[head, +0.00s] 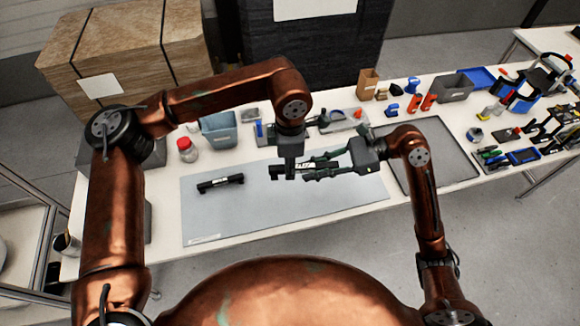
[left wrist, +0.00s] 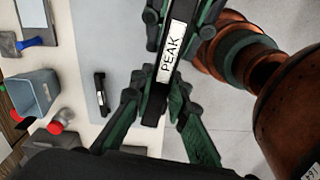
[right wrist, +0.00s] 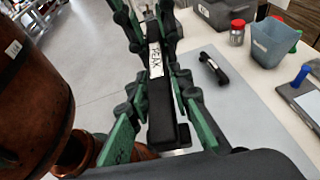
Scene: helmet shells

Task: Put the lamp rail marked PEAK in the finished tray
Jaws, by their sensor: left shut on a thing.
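The lamp rail marked PEAK (left wrist: 168,55) is a black bar with a white label, readable in the left wrist view. It also shows in the right wrist view (right wrist: 155,62). My left gripper (head: 282,172) is shut on the rail and holds it above the grey mat. My right gripper (head: 312,168) reaches in from the right. Its fingers stand on both sides of the rail and look spread, apart from it. A large, shallow dark-rimmed tray (head: 455,160) lies right of the mat. I cannot read any label on it.
Another black rail (head: 220,183) lies on the grey mat (head: 240,215). Behind are a grey-blue bin (head: 219,131), a red-capped jar (head: 187,150) and a small tray (head: 343,121). Tools and parts crowd the right end of the table. The mat's front is clear.

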